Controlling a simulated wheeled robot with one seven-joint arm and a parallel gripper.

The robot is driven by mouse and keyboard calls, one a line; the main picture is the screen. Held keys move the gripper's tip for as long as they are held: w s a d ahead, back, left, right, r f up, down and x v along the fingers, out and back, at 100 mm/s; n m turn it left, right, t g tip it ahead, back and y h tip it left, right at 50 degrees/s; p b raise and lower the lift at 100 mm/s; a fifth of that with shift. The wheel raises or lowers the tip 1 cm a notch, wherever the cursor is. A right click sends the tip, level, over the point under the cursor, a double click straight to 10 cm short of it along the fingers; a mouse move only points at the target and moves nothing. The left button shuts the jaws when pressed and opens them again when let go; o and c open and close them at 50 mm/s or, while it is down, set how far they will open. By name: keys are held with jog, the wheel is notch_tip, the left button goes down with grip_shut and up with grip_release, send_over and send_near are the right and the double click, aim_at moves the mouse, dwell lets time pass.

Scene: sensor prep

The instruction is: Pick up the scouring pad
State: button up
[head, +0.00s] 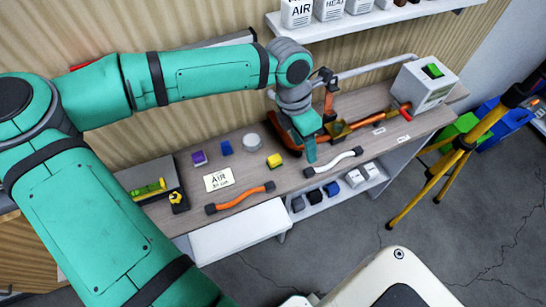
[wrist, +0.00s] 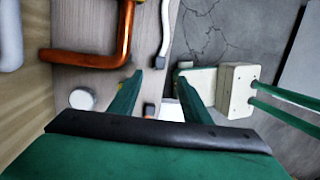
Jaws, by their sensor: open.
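I cannot single out the scouring pad for certain. Small blocks on the bench (head: 292,182) are a yellow one (head: 274,160), a blue one (head: 226,147) and a purple one (head: 199,158). My gripper (head: 309,150) is over the bench, right of the yellow block and close to the white hose (head: 333,161). In the wrist view my gripper (wrist: 160,90) has its fingers apart with nothing held. The bench's front edge and a dark hose end (wrist: 150,110) show between and beyond them.
An orange hose (head: 240,198) and an AIR card (head: 218,179) lie near the front. A round pale piece (head: 252,142) stands behind. Orange pipework (head: 366,121) leads right to a grey box (head: 420,85). A yellow tripod (head: 452,160) stands right of the bench.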

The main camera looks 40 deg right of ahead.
jog(key=w+a+t+y, duration=0.1)
jog(key=w+a+t, duration=0.1)
jog(key=w+a, duration=0.3)
send_over(274, 158)
jog(key=shift+y, duration=0.3)
jog(key=f, duration=0.4)
jog(key=shift+s+a+f, duration=0.1)
jog(key=shift+s+f, duration=0.2)
jog(key=shift+f, duration=0.3)
jog(key=shift+w+f, duration=0.15)
jog(key=shift+f, duration=1.15)
jog(key=shift+w+f, duration=0.1)
jog(key=shift+f, duration=1.15)
grip_shut()
